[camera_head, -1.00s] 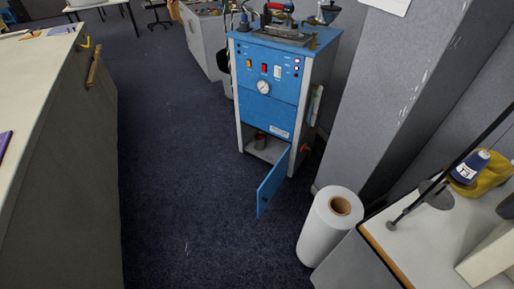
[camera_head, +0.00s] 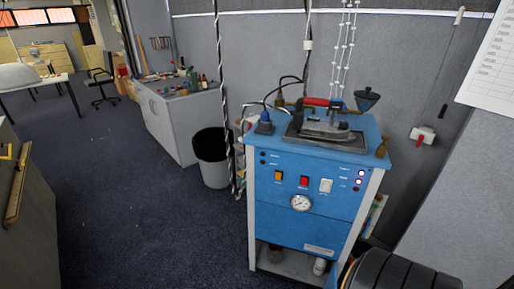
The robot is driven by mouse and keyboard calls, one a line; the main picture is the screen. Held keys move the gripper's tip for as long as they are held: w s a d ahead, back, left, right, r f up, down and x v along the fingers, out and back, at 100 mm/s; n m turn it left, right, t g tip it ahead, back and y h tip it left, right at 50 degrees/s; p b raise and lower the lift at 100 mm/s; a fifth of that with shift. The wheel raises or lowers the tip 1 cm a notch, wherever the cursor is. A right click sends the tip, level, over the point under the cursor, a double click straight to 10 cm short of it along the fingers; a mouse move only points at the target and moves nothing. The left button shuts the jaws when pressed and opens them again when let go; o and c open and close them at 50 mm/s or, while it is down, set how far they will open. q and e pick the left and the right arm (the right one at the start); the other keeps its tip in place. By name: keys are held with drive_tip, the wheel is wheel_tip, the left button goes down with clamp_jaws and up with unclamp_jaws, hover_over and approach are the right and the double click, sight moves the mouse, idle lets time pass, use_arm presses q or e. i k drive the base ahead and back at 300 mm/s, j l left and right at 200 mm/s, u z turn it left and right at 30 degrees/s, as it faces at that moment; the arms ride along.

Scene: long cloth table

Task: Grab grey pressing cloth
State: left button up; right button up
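I cannot make out a grey pressing cloth for certain in the head view. A blue steam ironing unit (camera_head: 308,218) stands right of the middle. An iron (camera_head: 325,126) with a red handle sits on a dark grey flat rest (camera_head: 350,144) on top of it. A black ridged part at the bottom right edge seems to belong to my own arm. It covers part of the unit's lower right. Neither of my grippers shows.
A black bin (camera_head: 211,160) stands left of the unit, beside a grey cabinet (camera_head: 170,125) with tools and bottles on top. A counter (camera_head: 25,225) runs along the left edge. Dark carpet (camera_head: 150,225) between is clear. A red-and-white switch (camera_head: 422,135) hangs at right.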

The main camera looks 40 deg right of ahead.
sight(296, 262)
drive_tip(key=i+j+z, duration=0.1)
drive_tip(key=i+z, duration=0.3)
drive_tip(key=i+j+z, duration=0.3)
drive_tip(key=i+z, duration=0.15)
drive_tip(key=i, duration=0.15)
drive_tip(key=i+j+z, duration=0.4)
